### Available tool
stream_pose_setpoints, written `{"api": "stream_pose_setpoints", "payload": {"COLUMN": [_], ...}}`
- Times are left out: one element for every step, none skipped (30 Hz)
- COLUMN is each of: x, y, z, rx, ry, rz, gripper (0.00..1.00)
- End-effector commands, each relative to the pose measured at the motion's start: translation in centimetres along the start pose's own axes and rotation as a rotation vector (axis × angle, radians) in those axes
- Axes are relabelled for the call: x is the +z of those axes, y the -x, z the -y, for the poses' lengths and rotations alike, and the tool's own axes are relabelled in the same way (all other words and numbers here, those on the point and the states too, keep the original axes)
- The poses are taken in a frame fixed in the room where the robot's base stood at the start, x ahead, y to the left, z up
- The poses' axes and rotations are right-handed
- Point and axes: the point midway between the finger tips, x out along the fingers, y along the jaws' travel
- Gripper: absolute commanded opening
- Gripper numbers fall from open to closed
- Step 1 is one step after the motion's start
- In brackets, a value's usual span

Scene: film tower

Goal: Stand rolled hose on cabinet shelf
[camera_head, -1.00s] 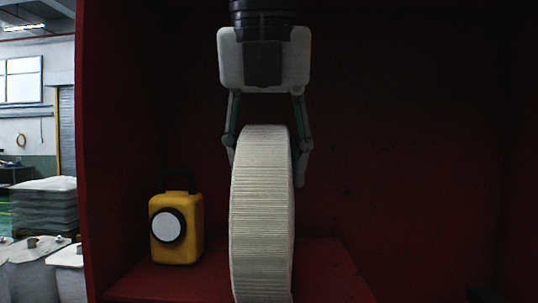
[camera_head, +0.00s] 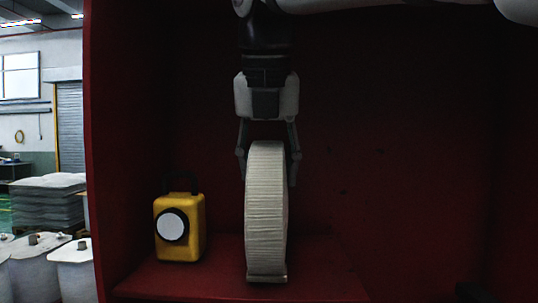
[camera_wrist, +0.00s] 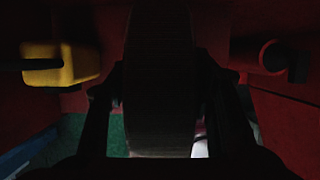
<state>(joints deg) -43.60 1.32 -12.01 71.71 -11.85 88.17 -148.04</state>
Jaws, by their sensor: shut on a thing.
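The rolled hose (camera_head: 265,215) is a pale, ribbed roll, upright and seen edge-on inside the red cabinet. My gripper (camera_head: 268,178) points down from above and is shut on the hose's upper part, one finger on each side. The hose's lower end appears over the red cabinet shelf (camera_head: 325,270); I cannot tell whether it touches. In the wrist view, the dark hose (camera_wrist: 160,80) runs down the middle between the fingers.
A yellow lamp (camera_head: 180,245) with a white round face stands on the shelf, left of the hose with a gap. A dark-ended red cylinder (camera_wrist: 273,57) shows at right in the wrist view. The cabinet's left wall (camera_head: 115,150) borders the space.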

Motion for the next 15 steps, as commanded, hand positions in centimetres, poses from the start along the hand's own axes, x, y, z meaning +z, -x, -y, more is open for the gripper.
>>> {"api": "stream_pose_setpoints", "payload": {"x": [-0.08, -0.11, -0.13, -0.12, -0.11, -0.09, -0.09, -0.08, -0.08, -0.08, -0.09, -0.11, -0.13, -0.15, -0.24], "y": [0.18, 0.08, -0.02, -0.07, -0.1, -0.11, -0.11, -0.12, -0.12, -0.12, -0.15, -0.22, -0.29, -0.36, -0.56], "z": [0.06, 0.06, 0.07, 0.07, 0.06, 0.06, 0.06, 0.06, 0.06, 0.06, 0.06, 0.07, 0.08, 0.08, 0.05], "rx": [0.004, 0.004, 0.004, 0.004, 0.004, 0.004, 0.004, 0.004, 0.003, 0.003, 0.003, 0.003, 0.003, 0.003, 0.001], "ry": [-0.002, -0.002, -0.002, -0.002, -0.002, -0.002, -0.002, -0.002, -0.002, -0.002, -0.002, -0.002, -0.003, -0.003, -0.002], "rz": [0.007, 0.007, 0.007, 0.007, 0.007, 0.007, 0.007, 0.007, 0.007, 0.007, 0.007, 0.007, 0.007, 0.007, 0.002], "gripper": [0.0, 0.0, 0.0, 0.0, 0.0, 0.0, 0.0, 0.0, 0.0, 0.0, 0.0, 0.0, 0.0, 0.0, 0.52]}}
